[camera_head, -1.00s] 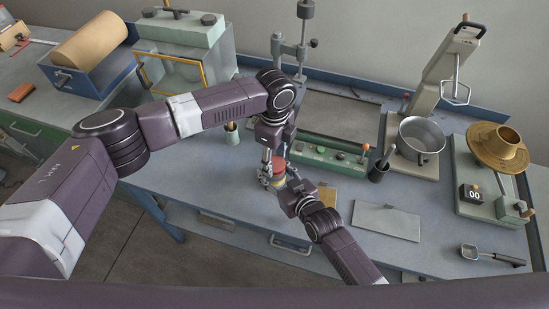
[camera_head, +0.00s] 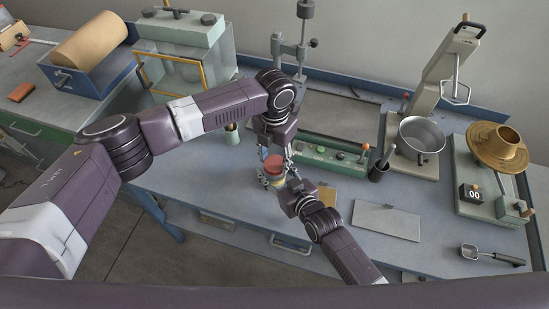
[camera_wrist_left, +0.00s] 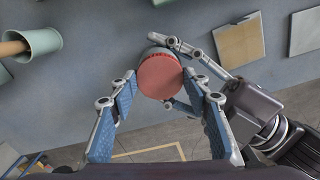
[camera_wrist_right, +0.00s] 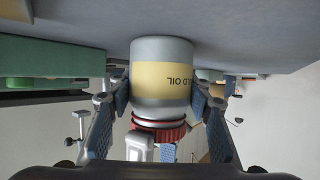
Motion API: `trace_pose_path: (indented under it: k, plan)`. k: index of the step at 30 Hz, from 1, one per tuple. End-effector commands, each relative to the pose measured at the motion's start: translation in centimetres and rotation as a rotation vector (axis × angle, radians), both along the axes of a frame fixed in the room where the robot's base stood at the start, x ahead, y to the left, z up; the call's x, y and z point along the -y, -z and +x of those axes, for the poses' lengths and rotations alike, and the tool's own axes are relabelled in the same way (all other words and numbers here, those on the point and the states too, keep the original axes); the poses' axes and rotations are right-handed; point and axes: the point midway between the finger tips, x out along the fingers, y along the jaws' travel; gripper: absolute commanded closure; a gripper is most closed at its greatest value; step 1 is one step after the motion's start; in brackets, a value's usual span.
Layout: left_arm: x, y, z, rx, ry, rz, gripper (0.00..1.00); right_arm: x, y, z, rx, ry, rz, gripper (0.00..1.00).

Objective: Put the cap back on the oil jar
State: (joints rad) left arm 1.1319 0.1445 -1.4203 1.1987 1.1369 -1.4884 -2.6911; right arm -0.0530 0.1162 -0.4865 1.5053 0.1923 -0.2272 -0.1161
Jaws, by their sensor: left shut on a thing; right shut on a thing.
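The oil jar (camera_wrist_right: 160,62) is grey with a yellow label, and shows upside down in the right wrist view. My right gripper (camera_wrist_right: 160,92) is shut around its sides. The red cap (camera_wrist_left: 161,77) is at the jar's mouth, between the fingers of my left gripper (camera_wrist_left: 160,84), which is shut on it from above. In the right wrist view the cap (camera_wrist_right: 158,133) lies in line with the jar's neck, with a pale band between red edges. I cannot tell whether it is fully seated. In the head view the cap (camera_head: 273,163) sits over the jar (camera_head: 273,180).
A tan board (camera_head: 327,196) and a grey plate (camera_head: 387,221) lie to the right. A dark cup (camera_head: 378,172) and a pot (camera_head: 421,138) stand farther right. The bench front left of the jar is clear.

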Motion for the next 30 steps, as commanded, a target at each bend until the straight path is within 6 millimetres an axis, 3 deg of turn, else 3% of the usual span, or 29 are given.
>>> trace_pose_path:
  k: [3,9,22,23,27,30]
  plan:
    - [0.45,-0.36,0.08,0.007,0.205,0.000,0.63,0.07,0.15,-0.06,-0.003,0.000,-0.002,1.00]
    - [0.40,-0.24,-0.04,0.003,0.351,-0.003,0.63,-0.01,0.17,-0.08,-0.004,-0.001,-0.002,1.00]
    - [0.20,-0.10,-0.07,-0.001,0.383,-0.005,0.63,-0.03,0.18,-0.11,-0.005,-0.001,-0.002,1.00]
    - [0.20,-0.10,-0.07,-0.001,0.382,-0.005,0.53,-0.03,0.18,-0.11,-0.005,-0.001,-0.002,1.00]
    - [0.13,-0.07,-0.05,-0.001,0.381,-0.003,0.39,-0.02,0.18,-0.11,-0.005,-0.001,-0.001,1.00]
    - [0.09,-0.04,-0.03,0.000,0.380,-0.003,0.39,-0.01,0.18,-0.10,-0.004,-0.001,-0.001,1.00]
